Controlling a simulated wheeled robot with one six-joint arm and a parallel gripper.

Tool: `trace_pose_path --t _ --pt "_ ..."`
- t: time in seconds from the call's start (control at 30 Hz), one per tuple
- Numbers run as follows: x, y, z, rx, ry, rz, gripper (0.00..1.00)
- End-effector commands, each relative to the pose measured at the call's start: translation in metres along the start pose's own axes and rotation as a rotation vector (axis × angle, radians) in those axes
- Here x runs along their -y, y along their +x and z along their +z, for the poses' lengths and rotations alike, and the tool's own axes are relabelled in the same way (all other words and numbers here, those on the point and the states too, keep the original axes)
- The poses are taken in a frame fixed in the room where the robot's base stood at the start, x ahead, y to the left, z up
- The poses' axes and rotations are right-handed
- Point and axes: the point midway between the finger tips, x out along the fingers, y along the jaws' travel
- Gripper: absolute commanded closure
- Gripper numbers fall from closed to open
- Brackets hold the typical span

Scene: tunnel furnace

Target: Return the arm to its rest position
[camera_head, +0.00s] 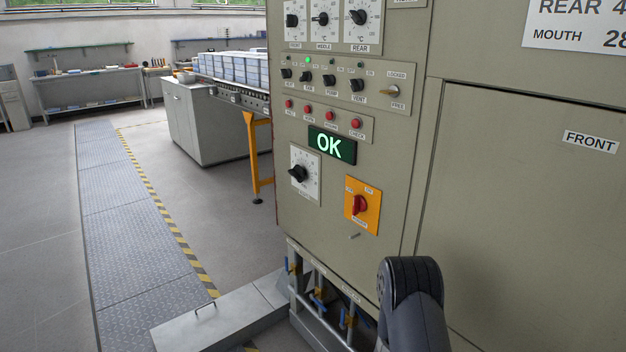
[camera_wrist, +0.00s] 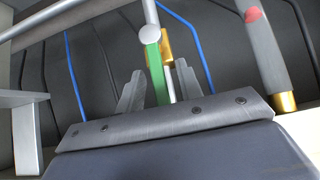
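My gripper (camera_wrist: 160,75) shows in the wrist view with its two grey fingers apart. A green bar (camera_wrist: 157,74) and a yellow fitting (camera_wrist: 167,47) show in the gap between the fingers. The fingers do not visibly clamp either one; how far behind the fingertips they lie is hard to tell. In the head view my dark arm link (camera_head: 412,288) rises at the lower right, in front of the furnace cabinet. The gripper itself is out of that view.
The control panel (camera_head: 330,265) has knobs, red buttons and a lit green OK display (camera_head: 331,145). Pipes and blue-handled valves (camera_head: 318,298) sit below it. A grey floor duct (camera_head: 222,315) juts out at the bottom. The floor at left (camera_head: 45,220) is clear.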

Motion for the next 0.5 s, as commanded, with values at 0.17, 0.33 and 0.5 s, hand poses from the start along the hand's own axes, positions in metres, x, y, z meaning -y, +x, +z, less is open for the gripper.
trace_pose_path --t 0.17,0.33,0.5 --pt "0.001 -0.038 -0.002 -0.001 -0.005 -0.001 0.65" --pt "0.002 -0.072 -0.002 -0.002 -0.006 -0.002 0.65" --pt "0.002 -0.106 -0.002 -0.002 -0.005 -0.002 0.65"
